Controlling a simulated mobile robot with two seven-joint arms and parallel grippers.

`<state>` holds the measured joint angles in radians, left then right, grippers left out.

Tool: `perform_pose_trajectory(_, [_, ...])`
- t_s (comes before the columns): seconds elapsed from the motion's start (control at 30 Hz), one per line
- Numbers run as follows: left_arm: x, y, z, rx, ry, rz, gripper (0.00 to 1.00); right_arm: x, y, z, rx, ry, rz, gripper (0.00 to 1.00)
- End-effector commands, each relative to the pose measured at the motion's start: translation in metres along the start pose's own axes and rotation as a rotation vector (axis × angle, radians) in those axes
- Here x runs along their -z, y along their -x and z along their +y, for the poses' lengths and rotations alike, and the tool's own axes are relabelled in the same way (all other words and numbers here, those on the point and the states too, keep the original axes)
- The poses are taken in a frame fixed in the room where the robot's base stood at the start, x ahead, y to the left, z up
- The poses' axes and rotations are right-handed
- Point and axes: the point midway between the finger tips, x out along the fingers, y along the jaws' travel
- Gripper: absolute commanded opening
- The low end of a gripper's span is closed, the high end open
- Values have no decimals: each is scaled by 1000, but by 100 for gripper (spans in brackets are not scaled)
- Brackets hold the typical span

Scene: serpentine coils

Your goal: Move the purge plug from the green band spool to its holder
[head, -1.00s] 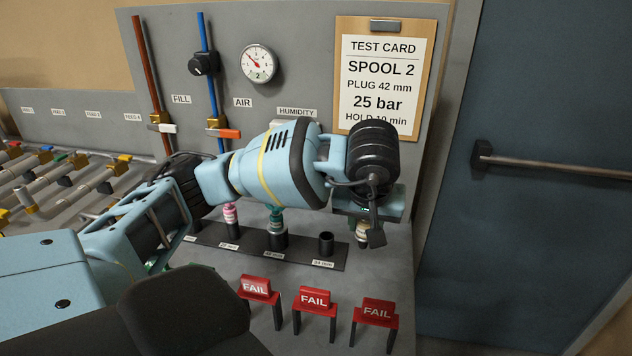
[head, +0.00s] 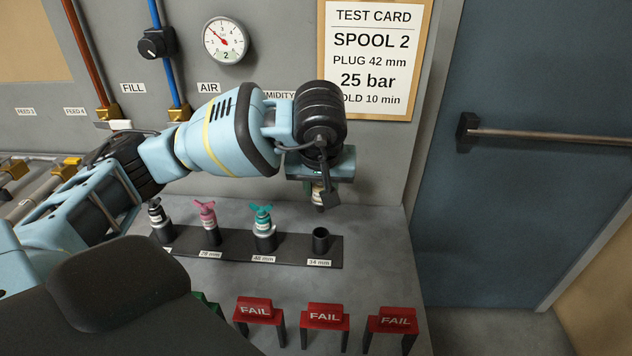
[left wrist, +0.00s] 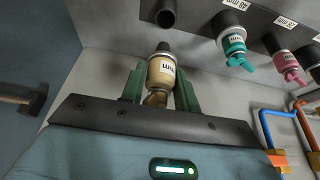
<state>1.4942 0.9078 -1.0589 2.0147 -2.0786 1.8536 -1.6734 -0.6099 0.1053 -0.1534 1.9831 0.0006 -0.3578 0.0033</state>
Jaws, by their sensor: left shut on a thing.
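The purge plug (head: 318,197) is tan with a pale label. It shows clearly in the left wrist view (left wrist: 162,73), its dark tip facing the rack. My left gripper (left wrist: 160,88) is shut on it with green fingers on both sides. In the head view my left gripper (head: 320,188) hangs above the empty holder cup (head: 320,240), labelled 34 mm, at the right end of the black rack. The plug is apart from the cup (left wrist: 166,16); the wrist partly hides it in the head view. My right gripper is not in view. No green band spool is clearly visible.
Teal (head: 263,228), pink (head: 206,222) and black-and-white (head: 158,220) plugs stand in the rack left of the empty cup. Red FAIL blocks (head: 325,313) on small stands line the front. A panel with a gauge (head: 226,40) and test card stands behind.

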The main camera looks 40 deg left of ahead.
Motion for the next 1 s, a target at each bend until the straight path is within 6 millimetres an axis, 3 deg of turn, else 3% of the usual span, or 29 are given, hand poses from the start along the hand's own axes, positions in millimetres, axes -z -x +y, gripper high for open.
perform_pose_trajectory(0.27, [-2,-5,0,0,0,-1,3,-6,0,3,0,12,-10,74])
perform_pose_trajectory(0.7, [-16,-38,0,2,0,-3,3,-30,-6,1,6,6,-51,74])
perform_pose_trajectory(1.0, [-18,-44,0,-1,1,2,3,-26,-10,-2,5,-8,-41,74])
